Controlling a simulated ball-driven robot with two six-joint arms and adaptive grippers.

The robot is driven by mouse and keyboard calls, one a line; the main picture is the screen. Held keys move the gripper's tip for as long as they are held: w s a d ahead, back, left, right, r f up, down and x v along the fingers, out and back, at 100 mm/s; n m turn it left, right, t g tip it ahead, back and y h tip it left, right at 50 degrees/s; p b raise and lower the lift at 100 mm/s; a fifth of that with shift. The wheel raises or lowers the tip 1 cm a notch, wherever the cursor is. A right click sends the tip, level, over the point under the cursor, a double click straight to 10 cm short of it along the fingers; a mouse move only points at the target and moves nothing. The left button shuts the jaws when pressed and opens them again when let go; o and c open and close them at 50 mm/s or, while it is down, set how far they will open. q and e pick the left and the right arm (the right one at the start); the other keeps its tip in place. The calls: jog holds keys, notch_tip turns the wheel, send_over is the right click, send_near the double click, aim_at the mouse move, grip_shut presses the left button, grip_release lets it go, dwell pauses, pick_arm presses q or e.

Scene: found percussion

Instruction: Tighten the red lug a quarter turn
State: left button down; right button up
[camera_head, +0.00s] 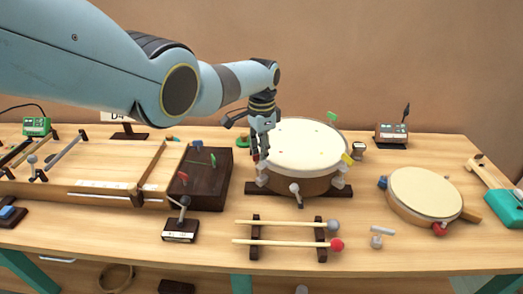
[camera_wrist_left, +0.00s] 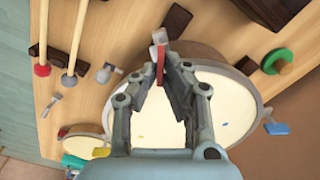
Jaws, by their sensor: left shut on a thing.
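The larger drum (camera_head: 305,140) with a pale skin stands on dark supports at the back middle of the table. The red lug (camera_head: 256,157) is at its left rim, partly hidden by my gripper in the head view. My left gripper (camera_head: 262,154) reaches down from above at that rim. In the wrist view the fingers of my left gripper (camera_wrist_left: 164,66) close together on the red lug (camera_wrist_left: 160,60), which stands upright between the tips beside the drum's wall. The drum skin (camera_wrist_left: 235,110) shows behind the fingers. My right gripper is in neither view.
Other tabs on the drum are green (camera_head: 332,116) and yellow (camera_head: 347,158). Two mallets (camera_head: 285,223) lie on dark rests in front. A smaller drum (camera_head: 425,193) stands right, a dark box (camera_head: 200,185) left. A grey T-shaped key (camera_head: 377,236) stands near the front.

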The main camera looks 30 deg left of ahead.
pick_arm(q)
jog(key=shift+w+r, duration=0.1)
jog(key=c, duration=1.5)
grip_release()
jog(key=shift+o, duration=0.2)
notch_tip(320, 180, up, 12)
